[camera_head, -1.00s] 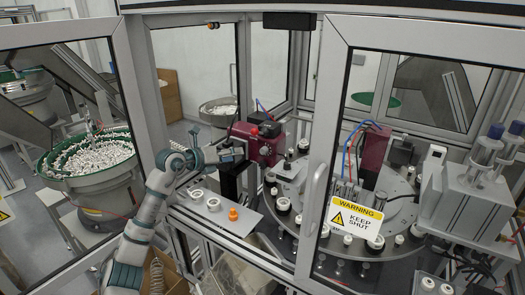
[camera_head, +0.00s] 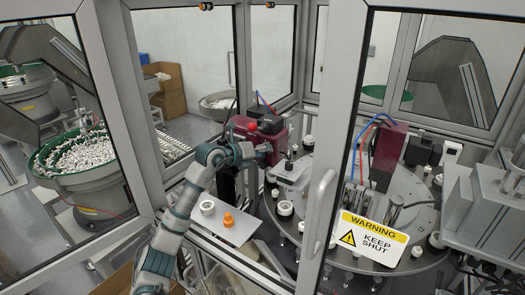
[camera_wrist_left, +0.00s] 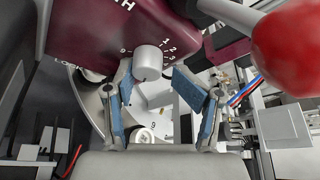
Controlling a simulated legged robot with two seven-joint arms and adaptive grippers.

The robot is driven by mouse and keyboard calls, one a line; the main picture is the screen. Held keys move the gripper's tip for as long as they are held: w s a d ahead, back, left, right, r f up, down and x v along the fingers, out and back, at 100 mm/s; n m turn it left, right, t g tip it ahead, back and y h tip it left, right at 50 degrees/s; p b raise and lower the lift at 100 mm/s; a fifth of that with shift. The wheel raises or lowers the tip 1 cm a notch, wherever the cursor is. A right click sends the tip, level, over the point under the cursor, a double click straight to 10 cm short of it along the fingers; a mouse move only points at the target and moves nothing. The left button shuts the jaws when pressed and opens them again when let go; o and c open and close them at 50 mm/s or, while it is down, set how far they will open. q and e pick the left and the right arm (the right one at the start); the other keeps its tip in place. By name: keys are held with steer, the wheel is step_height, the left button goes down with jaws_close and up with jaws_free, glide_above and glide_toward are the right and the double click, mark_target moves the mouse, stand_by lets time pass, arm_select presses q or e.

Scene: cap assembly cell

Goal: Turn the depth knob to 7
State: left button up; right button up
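The depth knob (camera_wrist_left: 148,62) is a small light grey cylinder on a dark red housing (camera_wrist_left: 95,28) with a printed number dial; 1, 2 and 3 are readable to its right. The knob's pointer setting cannot be told. In the head view the housing (camera_head: 270,143) stands beside the turntable, and my left gripper (camera_head: 262,150) is at its front. In the left wrist view my left gripper (camera_wrist_left: 153,80) is open, its two blue-padded fingers apart. The knob lies between the fingertips, closer to the left finger, with no clear grip on it. My right gripper does not show.
A red ball handle (camera_wrist_left: 292,48) is close at the right in the wrist view.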

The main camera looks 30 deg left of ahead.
arm_select(q)
steer(key=shift+r, duration=0.1)
steer(key=shift+s, duration=0.1)
steer(key=c, duration=0.4)
steer(key=shift+a, duration=1.05)
jaws_close()
steer(key=m+y+p, duration=0.1)
steer(key=m, duration=0.1)
steer(key=m+y+p, duration=0.1)
steer(key=shift+s+d+r+m+y, duration=0.1)
steer(key=shift+r+m+y, duration=0.1)
steer(key=shift+m+y, duration=0.2)
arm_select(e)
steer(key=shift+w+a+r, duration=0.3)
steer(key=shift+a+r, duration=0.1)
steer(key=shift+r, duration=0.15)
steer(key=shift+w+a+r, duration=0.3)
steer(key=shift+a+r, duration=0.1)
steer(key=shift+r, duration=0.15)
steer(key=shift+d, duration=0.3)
